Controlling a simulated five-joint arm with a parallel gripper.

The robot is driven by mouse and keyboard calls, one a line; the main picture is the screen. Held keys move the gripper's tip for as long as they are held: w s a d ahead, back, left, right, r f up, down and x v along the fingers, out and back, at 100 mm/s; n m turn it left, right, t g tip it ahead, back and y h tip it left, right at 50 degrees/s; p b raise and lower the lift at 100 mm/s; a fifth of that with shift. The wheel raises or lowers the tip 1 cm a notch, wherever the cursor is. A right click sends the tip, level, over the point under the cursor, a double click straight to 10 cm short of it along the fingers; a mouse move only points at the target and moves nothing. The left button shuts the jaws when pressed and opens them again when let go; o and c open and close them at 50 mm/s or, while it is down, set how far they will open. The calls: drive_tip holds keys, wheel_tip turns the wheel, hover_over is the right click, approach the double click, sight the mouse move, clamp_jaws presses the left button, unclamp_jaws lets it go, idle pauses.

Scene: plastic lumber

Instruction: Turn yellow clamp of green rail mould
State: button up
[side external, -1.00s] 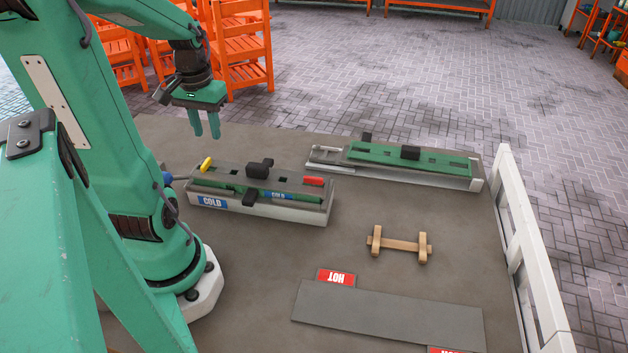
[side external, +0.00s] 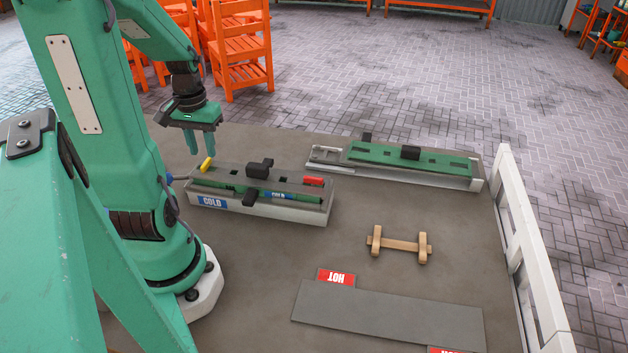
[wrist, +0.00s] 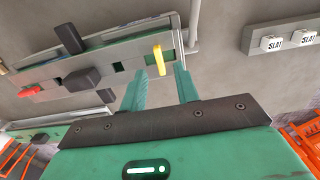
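The green rail mould (side external: 225,190) is a grey, trough-like block with green strips and blue COLD labels, left of centre on the table. Its yellow clamp (side external: 207,164) is a small lever at its left end, which also shows in the wrist view (wrist: 158,60). A red clamp (side external: 313,181) lies at its right end. Black handles (side external: 258,170) stand on its middle. My gripper (side external: 200,146) is open and empty, fingers pointing down, above and close to the yellow clamp. In the wrist view the clamp appears between the fingertips (wrist: 161,72), with no contact visible.
A second mould with a green top (side external: 430,162) lies at the back right. A wooden piece (side external: 398,245) and a dark HOT plate (side external: 385,312) lie in front. A white rail (side external: 525,250) edges the right side. A block with SLAT-like labels (wrist: 285,38) shows in the wrist view.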

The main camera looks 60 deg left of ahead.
sight(205, 162)
drive_tip(key=shift+f, duration=1.7)
clamp_jaws()
